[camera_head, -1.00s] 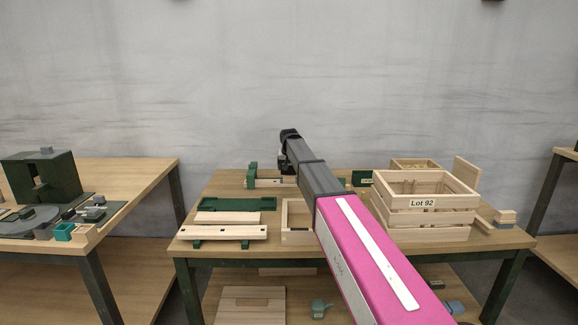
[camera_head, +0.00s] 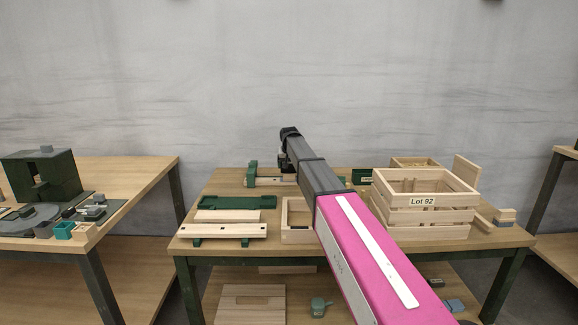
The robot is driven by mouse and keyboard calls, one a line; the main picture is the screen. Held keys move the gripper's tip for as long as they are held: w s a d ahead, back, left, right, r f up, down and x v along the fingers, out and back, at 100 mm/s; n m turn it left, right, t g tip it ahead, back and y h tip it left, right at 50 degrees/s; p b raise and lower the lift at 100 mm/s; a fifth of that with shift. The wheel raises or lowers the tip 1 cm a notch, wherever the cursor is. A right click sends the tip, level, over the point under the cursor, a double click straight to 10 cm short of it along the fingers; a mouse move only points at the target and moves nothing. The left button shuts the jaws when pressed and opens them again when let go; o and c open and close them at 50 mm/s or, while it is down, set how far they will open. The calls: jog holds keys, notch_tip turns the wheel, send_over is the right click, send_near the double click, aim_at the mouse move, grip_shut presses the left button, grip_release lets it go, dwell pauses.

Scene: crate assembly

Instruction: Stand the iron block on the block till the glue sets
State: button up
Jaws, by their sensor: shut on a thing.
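My gripper (camera_head: 285,160) hangs from the dark wrist at the back middle of the workbench, largely hidden behind my forearm. It is shut on a small dark thing, which I take to be the iron block; its outline is too small and covered to make out. Just below it is a small pale wooden block (camera_head: 289,177), by a low light strip beside an upright green block (camera_head: 252,174). I cannot tell whether the held thing touches the wood. No glue can be made out.
A slatted crate marked Lot 92 (camera_head: 423,202) stands at the right, with a smaller wooden box (camera_head: 415,163) behind. Green and pale boards (camera_head: 230,217) lie front left. A wooden frame (camera_head: 297,222) lies by my forearm. A second table (camera_head: 125,182) stands left.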

jog(key=shift+f, duration=0.25)
dwell(0.6)
jog(key=o, duration=1.4)
jog(key=shift+r, duration=4)
